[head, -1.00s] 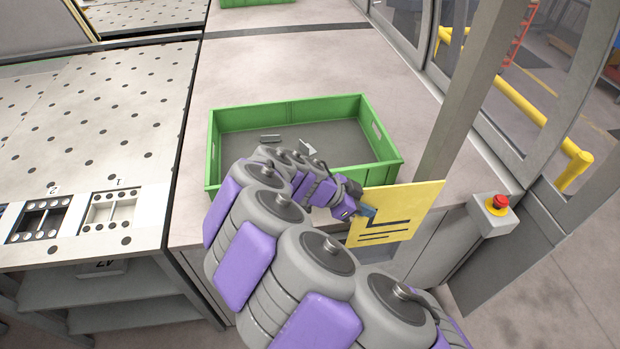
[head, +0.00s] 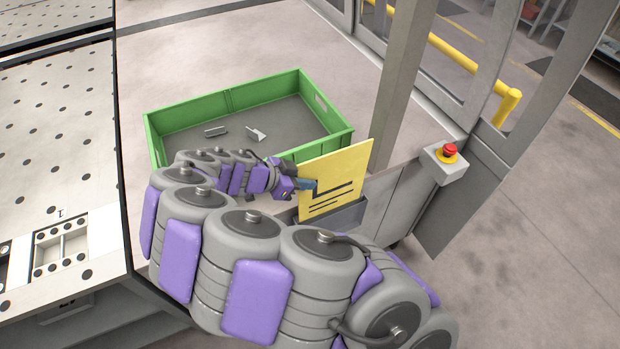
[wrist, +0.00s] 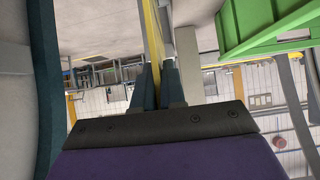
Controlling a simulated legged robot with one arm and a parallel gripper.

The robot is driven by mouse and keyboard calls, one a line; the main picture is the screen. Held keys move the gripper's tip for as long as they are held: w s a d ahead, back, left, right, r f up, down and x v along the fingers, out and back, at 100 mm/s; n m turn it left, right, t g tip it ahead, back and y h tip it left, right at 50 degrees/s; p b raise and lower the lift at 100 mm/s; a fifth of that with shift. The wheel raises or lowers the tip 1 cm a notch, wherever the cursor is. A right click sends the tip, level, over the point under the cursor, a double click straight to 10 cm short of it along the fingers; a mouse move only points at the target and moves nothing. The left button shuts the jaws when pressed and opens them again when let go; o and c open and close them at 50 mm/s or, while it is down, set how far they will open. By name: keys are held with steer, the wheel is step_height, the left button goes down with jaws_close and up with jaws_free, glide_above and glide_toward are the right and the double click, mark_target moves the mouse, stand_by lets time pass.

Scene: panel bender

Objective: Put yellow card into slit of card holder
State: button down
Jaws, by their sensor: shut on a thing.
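The yellow card (head: 340,172), with black printed lines, stands upright at the right end of my arm in the head view. My gripper (head: 309,184) is shut on its left side. In the wrist view the card (wrist: 153,40) shows edge-on as a thin yellow strip between the two fingers (wrist: 157,90). A grey card holder (head: 342,217) is mounted on the cabinet side just below the card. The card's lower edge is at or just over the holder's top. I cannot tell whether it is inside the slit, which is hidden.
A green crate (head: 165,160) with a few small metal parts stands on the table behind my arm. A grey post (head: 395,90) rises behind the card. A red emergency button (head: 450,150) on a grey box is to the right. A perforated table (head: 60,140) lies left.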

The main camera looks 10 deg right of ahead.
steer(key=b, duration=0.7)
glide_above(308, 216)
steer(key=shift+s+a+f, duration=0.1)
steer(key=shift+a+f, duration=0.05)
steer(key=shift+f, duration=1.1)
steer(key=shift+s+a+f, duration=0.1)
steer(key=shift+a+f, duration=0.05)
steer(key=shift+f, duration=1.1)
steer(key=shift+d+f+b, duration=0.35)
steer(key=shift+d+f, duration=0.05)
steer(key=shift+f, duration=0.1)
steer(key=shift+a+f+b, duration=0.25)
steer(key=shift+f+b, duration=0.4)
steer(key=shift+d+f+b, duration=0.1)
steer(key=shift+f+b, duration=3.45)
steer(key=shift+f, duration=1.25)
steer(key=c, duration=1.7)
jaws_free()
steer(key=shift+f, duration=0.15)
steer(key=o, duration=0.6)
